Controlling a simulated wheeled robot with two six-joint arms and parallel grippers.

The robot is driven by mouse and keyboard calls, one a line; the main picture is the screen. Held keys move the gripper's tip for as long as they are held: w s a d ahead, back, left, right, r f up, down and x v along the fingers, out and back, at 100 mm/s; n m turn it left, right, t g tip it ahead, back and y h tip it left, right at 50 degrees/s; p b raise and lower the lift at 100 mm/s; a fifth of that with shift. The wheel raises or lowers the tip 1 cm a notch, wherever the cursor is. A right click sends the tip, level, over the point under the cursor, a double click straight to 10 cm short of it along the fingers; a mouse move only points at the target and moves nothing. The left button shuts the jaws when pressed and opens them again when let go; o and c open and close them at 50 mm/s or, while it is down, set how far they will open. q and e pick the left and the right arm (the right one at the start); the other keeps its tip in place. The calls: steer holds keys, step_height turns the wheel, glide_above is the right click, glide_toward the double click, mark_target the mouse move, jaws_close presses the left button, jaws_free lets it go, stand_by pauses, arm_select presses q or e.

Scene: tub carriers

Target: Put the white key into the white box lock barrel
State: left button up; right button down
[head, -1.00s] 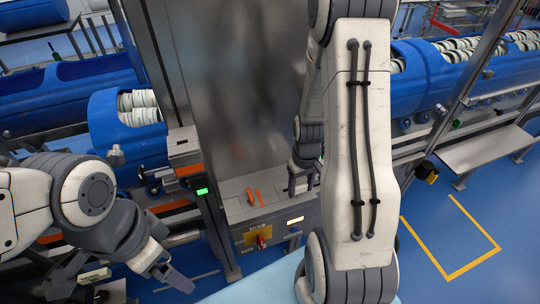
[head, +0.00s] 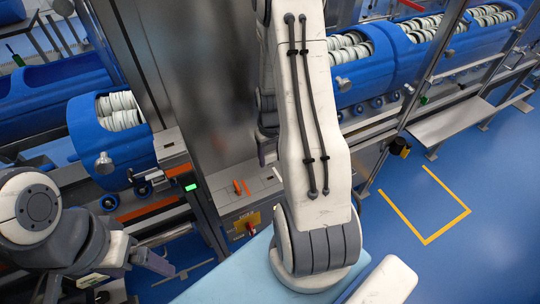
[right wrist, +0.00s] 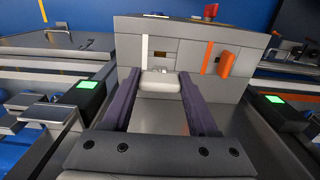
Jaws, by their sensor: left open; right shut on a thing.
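My right gripper (right wrist: 160,92) is shut on the white key (right wrist: 160,82), a pale block between its two dark fingertips. In the right wrist view the key is in front of the lock box (right wrist: 183,28). A white strip (right wrist: 145,48) stands on that face with a small dark brass-coloured slot beside it. The white key overlaps the area below them, so I cannot tell whether it touches the box or where the white barrel's opening is. In the head view my right gripper (head: 267,152) is mostly hidden by my arm. My left gripper (head: 155,262) is open and empty at lower left.
An orange key (right wrist: 227,63) sits on the same face beside an orange strip (right wrist: 207,58). A red knob (right wrist: 211,10) is beyond. Green-lit posts (right wrist: 88,96) flank the gripper. Blue tubs (head: 85,125) stand left and right. Blue floor is free at right.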

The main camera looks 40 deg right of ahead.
steer(key=b, duration=0.4)
glide_above(270, 172)
steer(key=s+a, duration=0.1)
steer(key=s, duration=0.1)
steer(key=shift+a+f, duration=0.2)
steer(key=shift+f, duration=2.45)
steer(key=shift+f+b, duration=1)
steer(key=shift+f, duration=0.65)
steer(key=shift+c, duration=0.4)
jaws_free()
steer(key=shift+r, duration=0.15)
step_height(270, 172, up, 10)
steer(key=shift+r+b, duration=0.15)
steer(key=shift+b, duration=0.7)
